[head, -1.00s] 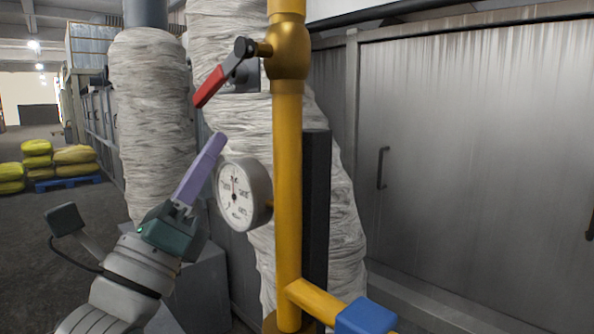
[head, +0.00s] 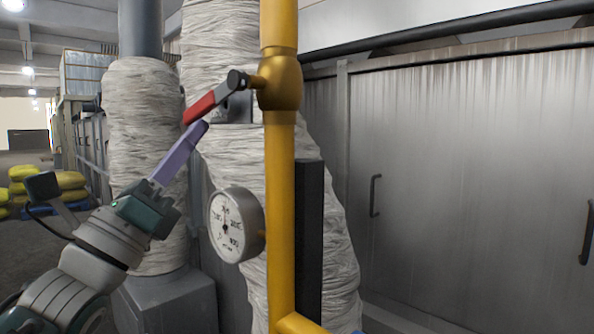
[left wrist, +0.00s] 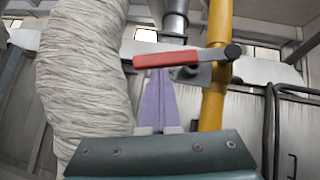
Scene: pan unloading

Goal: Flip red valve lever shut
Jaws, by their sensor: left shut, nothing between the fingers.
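The red valve lever (head: 201,107) slants down to the left from its dark pivot on the brass valve body (head: 280,82) of the yellow pipe (head: 280,190). My left gripper (head: 203,128) is shut and empty. Its purple fingertips are just below the lever's red handle, touching or very close; I cannot tell which. In the left wrist view the red lever (left wrist: 165,60) crosses just above the fingertips (left wrist: 160,72), reaching left from the pipe. My right gripper is in neither view.
A round pressure gauge (head: 232,224) sticks out left of the pipe, below my gripper. Wrapped columns (head: 150,140) stand behind. Metal cabinet doors (head: 460,180) fill the right. Yellow sacks (head: 70,181) lie far left.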

